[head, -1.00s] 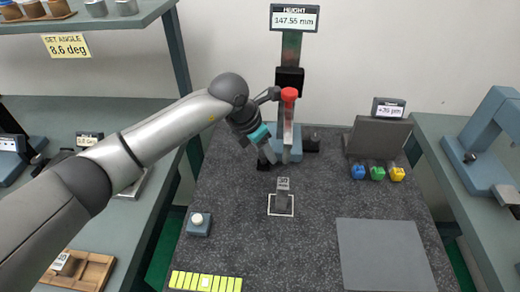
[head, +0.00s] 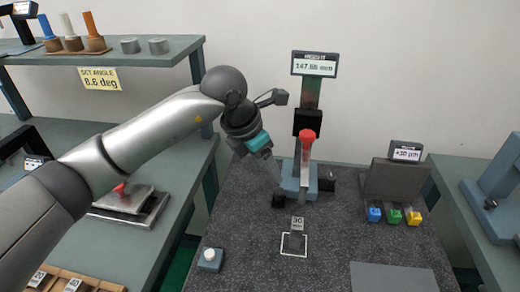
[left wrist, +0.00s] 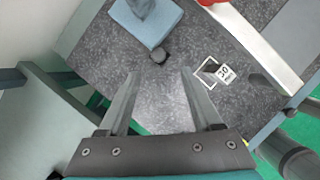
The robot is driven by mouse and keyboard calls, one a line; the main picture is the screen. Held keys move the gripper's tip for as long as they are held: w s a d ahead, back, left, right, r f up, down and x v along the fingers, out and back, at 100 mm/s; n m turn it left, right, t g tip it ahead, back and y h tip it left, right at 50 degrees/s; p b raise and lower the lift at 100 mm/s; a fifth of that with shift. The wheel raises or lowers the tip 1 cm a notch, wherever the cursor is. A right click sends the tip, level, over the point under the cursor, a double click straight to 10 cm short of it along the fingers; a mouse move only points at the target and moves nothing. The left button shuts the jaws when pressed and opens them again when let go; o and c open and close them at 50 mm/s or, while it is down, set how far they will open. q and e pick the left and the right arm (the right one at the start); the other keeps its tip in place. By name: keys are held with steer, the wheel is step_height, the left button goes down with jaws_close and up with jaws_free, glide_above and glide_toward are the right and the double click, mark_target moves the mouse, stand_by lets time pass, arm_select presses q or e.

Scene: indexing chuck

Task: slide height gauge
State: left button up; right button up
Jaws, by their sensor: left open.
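The height gauge stands at the back of the dark table, with a blue base (head: 299,190), an upright column and a display (head: 314,63) reading about 147.55 mm. A black slider (head: 308,122) sits high on the column. A red-capped pale bar (head: 307,136) stands in front of it. My left gripper (head: 273,176) is open and empty, to the left of the bar and apart from it. In the left wrist view, bare tabletop shows between its fingers (left wrist: 160,82); the gauge base (left wrist: 148,20) and a black knob lie beyond. My right gripper is not in view.
A block labelled 30 (head: 298,223) stands at a white outlined square (head: 294,245). A button box (head: 210,259) is at front left. Blue, green and yellow pieces (head: 394,215) sit at right below a grey panel. A shelf (head: 120,65) stands at left.

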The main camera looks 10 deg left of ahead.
arm_select(q)
steer(key=shift+v, duration=2.4)
